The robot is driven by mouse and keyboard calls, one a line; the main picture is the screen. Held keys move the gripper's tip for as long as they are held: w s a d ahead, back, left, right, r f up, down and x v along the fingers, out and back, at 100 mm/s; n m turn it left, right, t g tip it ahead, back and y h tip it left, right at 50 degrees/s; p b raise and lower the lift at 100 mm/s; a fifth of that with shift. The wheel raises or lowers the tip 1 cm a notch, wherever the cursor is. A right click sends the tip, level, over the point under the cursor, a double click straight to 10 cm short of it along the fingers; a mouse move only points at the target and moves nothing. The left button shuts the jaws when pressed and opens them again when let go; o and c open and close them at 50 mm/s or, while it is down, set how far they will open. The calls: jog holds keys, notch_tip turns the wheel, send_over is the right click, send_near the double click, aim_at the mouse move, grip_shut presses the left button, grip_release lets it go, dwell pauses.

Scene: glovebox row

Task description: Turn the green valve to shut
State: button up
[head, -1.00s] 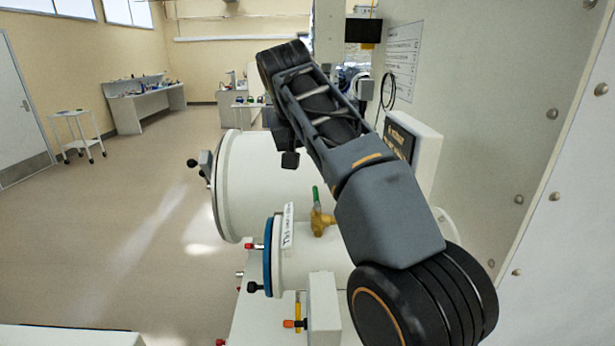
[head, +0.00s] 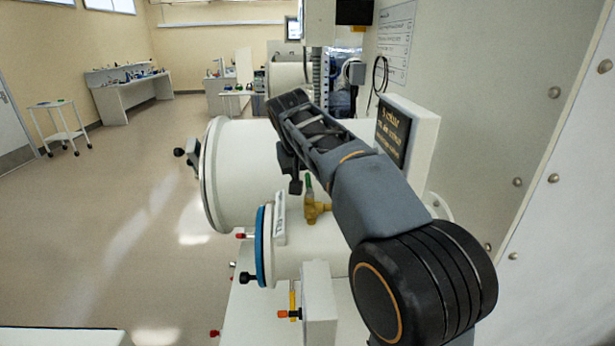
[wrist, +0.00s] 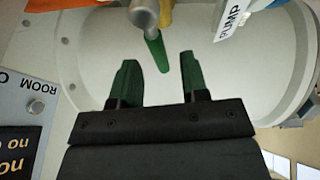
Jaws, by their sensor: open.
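The green valve has a green lever handle (head: 308,184) on a brass body (head: 316,209), on top of the smaller white cylinder. The handle stands roughly upright in the head view. In the wrist view the green handle (wrist: 157,52) lies just ahead of my gripper (wrist: 156,82), its near end pointing into the gap between the two green fingertips. The fingers are apart and I see no contact with the handle. Part of the valve is hidden at the top of the wrist view by a grey rod end. In the head view my arm hides the area right of the valve.
A larger white cylinder (head: 245,165) stands just behind the valve. A boxed black display (head: 393,133) is to the right, near the grey wall panel. A blue-ringed port (head: 261,245) faces left. A PUMP label (wrist: 230,18) is close by. Open floor lies left.

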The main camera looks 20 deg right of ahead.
jog(key=shift+w+d+f, duration=0.15)
jog(key=shift+w+f, duration=0.05)
jog(key=shift+f, duration=0.4)
grip_shut()
